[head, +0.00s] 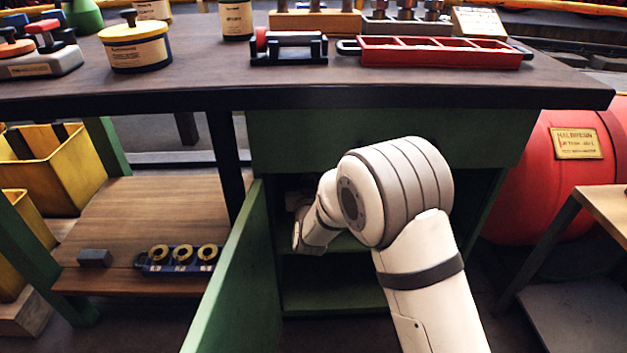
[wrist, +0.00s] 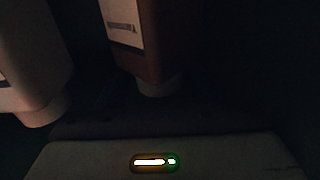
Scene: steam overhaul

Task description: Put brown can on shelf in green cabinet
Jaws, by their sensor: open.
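The green cabinet (head: 300,121) is under the workbench, with its door (head: 232,270) swung open and a shelf (head: 350,243) inside. My arm reaches into its opening. My gripper is mostly hidden there in the head view; its body with a lit strip (wrist: 160,160) shows in the wrist view. It is open, with its fingertips not clearly visible. The wrist view is very dark. A brown container with a pale label, apparently the brown can (wrist: 152,50), is just beyond the gripper body. It looks apart from the gripper. What it rests on cannot be made out.
A pale container (wrist: 30,60) is left of the brown one in the wrist view. The workbench top (head: 200,75) carries a red tray (head: 440,53) and jars. A wooden low shelf (head: 150,215) is left of the door. A red tank (head: 545,170) is at right.

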